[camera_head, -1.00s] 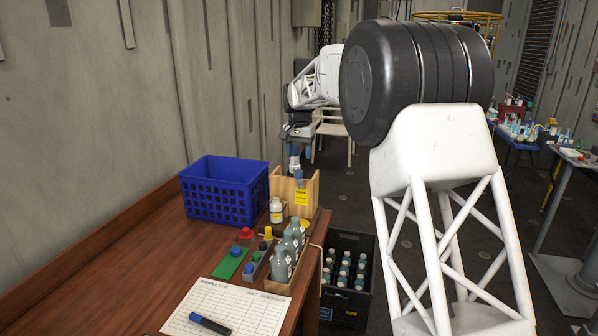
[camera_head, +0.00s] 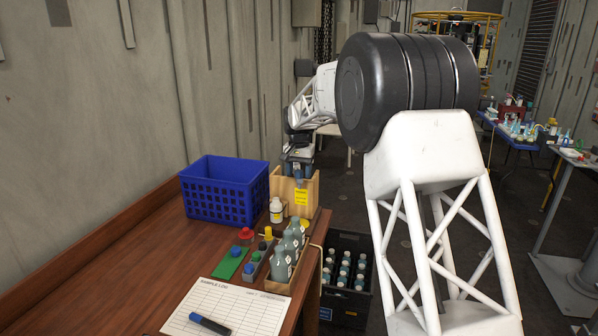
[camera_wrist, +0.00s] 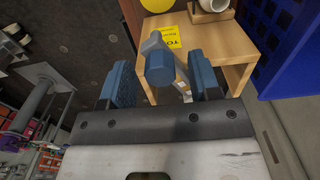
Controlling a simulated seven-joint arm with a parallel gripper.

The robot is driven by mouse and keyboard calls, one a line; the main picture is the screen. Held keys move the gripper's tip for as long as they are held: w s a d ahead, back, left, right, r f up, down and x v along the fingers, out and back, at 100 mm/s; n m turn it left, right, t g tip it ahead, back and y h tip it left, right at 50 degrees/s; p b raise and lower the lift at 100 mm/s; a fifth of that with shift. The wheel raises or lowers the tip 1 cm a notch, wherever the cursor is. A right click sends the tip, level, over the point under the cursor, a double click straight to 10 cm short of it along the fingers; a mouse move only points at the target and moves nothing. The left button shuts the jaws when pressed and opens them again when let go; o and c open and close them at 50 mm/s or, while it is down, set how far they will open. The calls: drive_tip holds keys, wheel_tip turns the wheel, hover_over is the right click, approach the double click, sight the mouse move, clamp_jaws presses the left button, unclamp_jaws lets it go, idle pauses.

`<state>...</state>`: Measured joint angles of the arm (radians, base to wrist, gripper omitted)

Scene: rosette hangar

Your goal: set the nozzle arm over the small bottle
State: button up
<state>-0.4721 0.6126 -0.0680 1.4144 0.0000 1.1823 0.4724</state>
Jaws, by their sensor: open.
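The nozzle arm (camera_wrist: 160,66) shows in the wrist view as a grey bar with a blue end, above a light wooden box (camera_wrist: 238,50) with a yellow label. My gripper (camera_wrist: 162,72) is open, with one blue finger on each side of the nozzle arm; I cannot tell whether either touches it. In the head view, my gripper (camera_head: 299,168) is low over the wooden box (camera_head: 308,196) and hides much of the nozzle arm. The small white bottle (camera_head: 276,211) stands upright in front of the box. A white round piece, probably this bottle (camera_wrist: 212,6), is cut off at the wrist view's top.
A blue basket (camera_head: 224,190) stands left of the box. Grey bottles (camera_head: 285,255) stand in a wooden tray at the table's right edge, near coloured-knob blocks (camera_head: 230,262). A sheet with a marker (camera_head: 210,323) lies in front. A black crate (camera_head: 346,270) of bottles is beside the table.

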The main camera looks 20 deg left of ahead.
clamp_jaws()
drive_tip(key=shift+a, duration=0.1)
drive_tip(key=a+m, duration=0.8)
drive_tip(key=m, duration=0.2)
idle(0.7)
drive_tip(key=shift+a, duration=0.1)
unclamp_jaws()
